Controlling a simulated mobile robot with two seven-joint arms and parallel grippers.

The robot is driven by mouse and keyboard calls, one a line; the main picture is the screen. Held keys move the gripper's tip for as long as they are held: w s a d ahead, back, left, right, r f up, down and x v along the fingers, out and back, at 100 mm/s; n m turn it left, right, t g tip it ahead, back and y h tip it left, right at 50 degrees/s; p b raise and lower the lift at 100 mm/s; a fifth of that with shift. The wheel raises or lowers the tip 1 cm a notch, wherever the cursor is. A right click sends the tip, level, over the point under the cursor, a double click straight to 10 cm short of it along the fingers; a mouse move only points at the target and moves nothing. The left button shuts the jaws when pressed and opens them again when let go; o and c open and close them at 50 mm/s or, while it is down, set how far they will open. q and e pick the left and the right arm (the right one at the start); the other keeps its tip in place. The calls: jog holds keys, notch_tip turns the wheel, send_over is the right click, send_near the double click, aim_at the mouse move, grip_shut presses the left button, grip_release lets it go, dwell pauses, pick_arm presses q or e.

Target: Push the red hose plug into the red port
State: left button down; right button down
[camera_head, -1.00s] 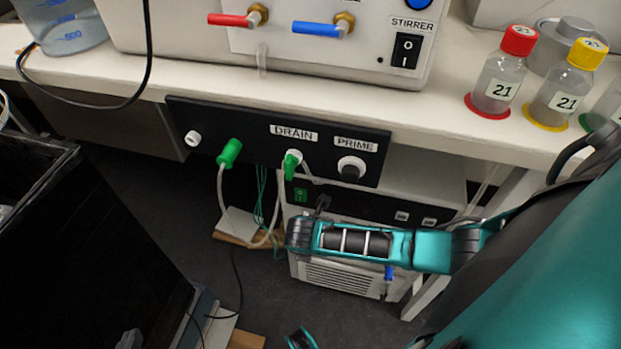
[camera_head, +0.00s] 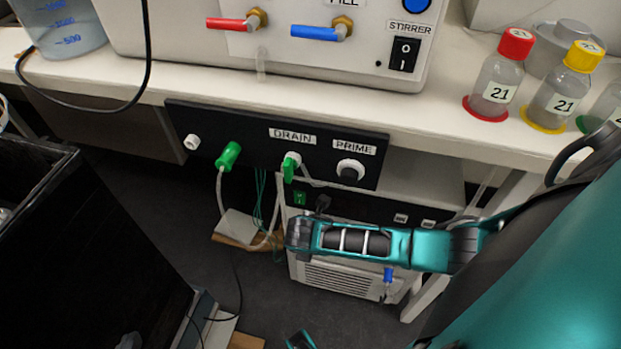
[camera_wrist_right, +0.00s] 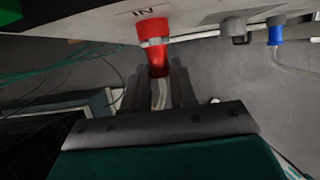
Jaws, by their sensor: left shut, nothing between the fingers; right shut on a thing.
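In the right wrist view the red port (camera_wrist_right: 152,29) sits on the underside of a pale panel, next to the marking "IN". The red hose plug (camera_wrist_right: 158,61) is right at the port, lined up with it, with a pale ring between them; I cannot tell how deep it sits. My right gripper (camera_wrist_right: 158,82) is shut on the red plug, with the pale hose (camera_wrist_right: 160,98) running back between its fingers. In the head view my right arm covers the port and plug. Only a sliver of my left gripper (camera_head: 300,341) shows at the bottom edge; it is shut and empty.
A blue plug (camera_wrist_right: 275,35) with a hose is to the right of the red port. A black bin (camera_head: 70,230) stands at left. Capped bottles (camera_head: 497,75) stand on the bench at right.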

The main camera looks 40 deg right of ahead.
jog(key=shift+w+d, duration=0.3)
jog(key=shift+d, duration=0.05)
jog(key=c, duration=0.8)
grip_release()
jog(key=p+v, duration=0.6)
jog(key=v, duration=0.7)
